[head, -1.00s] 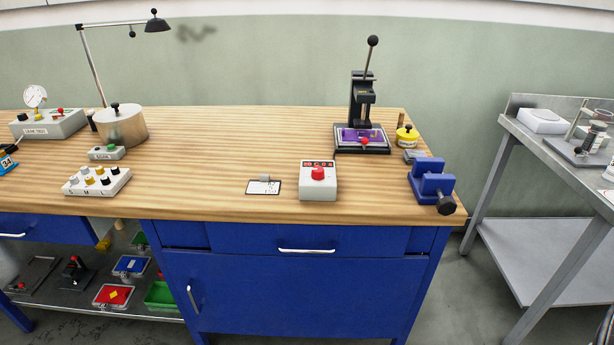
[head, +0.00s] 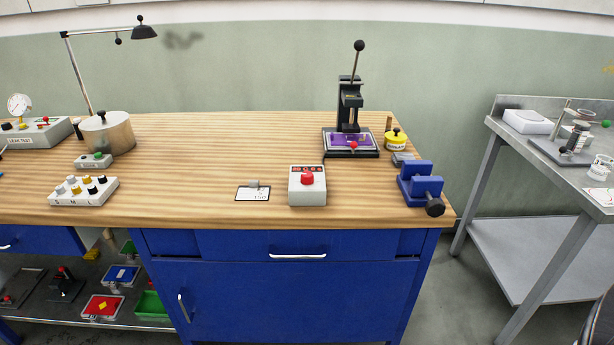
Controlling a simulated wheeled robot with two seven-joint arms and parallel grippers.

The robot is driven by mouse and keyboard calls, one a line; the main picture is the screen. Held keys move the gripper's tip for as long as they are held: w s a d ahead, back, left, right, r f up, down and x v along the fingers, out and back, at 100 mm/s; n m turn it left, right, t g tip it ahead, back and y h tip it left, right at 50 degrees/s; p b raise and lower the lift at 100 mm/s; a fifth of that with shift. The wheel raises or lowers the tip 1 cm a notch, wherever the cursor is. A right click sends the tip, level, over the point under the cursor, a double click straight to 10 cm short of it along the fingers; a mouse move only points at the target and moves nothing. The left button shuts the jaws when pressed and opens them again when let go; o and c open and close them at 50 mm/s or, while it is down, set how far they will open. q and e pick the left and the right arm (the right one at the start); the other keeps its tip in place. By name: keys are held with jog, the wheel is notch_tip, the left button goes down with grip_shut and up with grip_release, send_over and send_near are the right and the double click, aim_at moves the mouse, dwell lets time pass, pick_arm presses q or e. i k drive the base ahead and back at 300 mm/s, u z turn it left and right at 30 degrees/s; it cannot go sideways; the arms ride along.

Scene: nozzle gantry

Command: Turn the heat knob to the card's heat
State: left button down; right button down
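The heat control box (head: 307,197) is a small pale box near the front edge of the wooden bench. A red knob (head: 307,178) sits on it, below a dark strip with red marks too small to read. A white card (head: 253,194) with a small grey block at its top edge lies just left of the box; its print is too small to read. Neither of my grippers shows in the head view.
A black lever press (head: 350,120) with a purple plate stands behind the box. A blue vise (head: 421,185) sits at the right bench corner. A tray of several small knobs (head: 83,191) is at left. The bench middle (head: 210,150) is clear.

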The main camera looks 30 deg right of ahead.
aim_at(307, 178)
jog(key=k, duration=0.3)
jog(key=z, duration=0.55)
jog(key=i, duration=0.9)
jog(key=u, duration=0.6)
